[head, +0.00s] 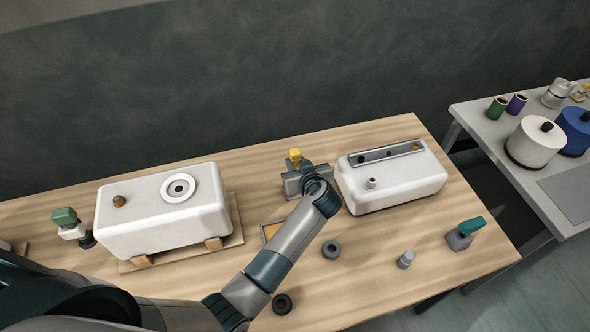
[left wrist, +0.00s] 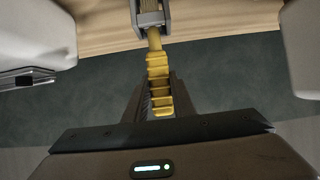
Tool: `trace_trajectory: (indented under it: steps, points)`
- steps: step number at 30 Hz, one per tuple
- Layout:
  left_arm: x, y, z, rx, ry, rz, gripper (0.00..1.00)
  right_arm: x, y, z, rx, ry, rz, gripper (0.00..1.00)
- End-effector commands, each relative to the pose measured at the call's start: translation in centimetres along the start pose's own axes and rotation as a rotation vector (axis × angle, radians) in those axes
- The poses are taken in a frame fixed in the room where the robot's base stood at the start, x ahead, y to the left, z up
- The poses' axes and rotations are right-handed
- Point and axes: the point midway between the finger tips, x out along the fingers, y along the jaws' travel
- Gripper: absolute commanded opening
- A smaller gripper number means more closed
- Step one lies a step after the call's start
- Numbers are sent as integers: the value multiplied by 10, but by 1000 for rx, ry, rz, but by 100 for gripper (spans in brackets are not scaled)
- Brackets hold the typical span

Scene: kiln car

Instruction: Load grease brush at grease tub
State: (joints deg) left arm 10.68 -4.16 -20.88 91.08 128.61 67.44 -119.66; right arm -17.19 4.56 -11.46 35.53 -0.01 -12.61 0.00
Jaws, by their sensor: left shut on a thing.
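A brush with a yellow ribbed handle (left wrist: 158,85) is between the fingers of my left gripper (left wrist: 155,100). The gripper is shut on the handle. Past the handle, a thin yellow neck runs to a grey piece (left wrist: 150,18) at the top of the left wrist view; I cannot tell if that is the brush's head or a holder. In the head view my left gripper (head: 297,172) is between the two white tanks, with a yellow part of the brush (head: 295,155) showing beyond it. A shallow tray with yellow-orange contents (head: 270,231), perhaps the grease tub, is partly hidden by my left arm.
White tanks stand left (head: 160,220) and right (head: 395,184) on the wooden table (head: 400,292). Black rings (head: 331,249), a small grey cylinder (head: 406,259) and a teal-topped block (head: 462,235) lie at the front. A grey side table (head: 500,110) holds several containers.

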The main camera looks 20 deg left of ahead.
Motion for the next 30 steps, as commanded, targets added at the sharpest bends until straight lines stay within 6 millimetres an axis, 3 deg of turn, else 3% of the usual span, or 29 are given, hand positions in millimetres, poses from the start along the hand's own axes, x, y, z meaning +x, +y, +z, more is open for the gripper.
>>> trace_trajectory:
  steps: [8,30]
  points:
    - [-6,0,-11,0,1,0,0,-12,2,-1,-1,0,1,31]
    - [-10,1,-19,-1,2,1,0,-11,1,-1,0,0,1,31]
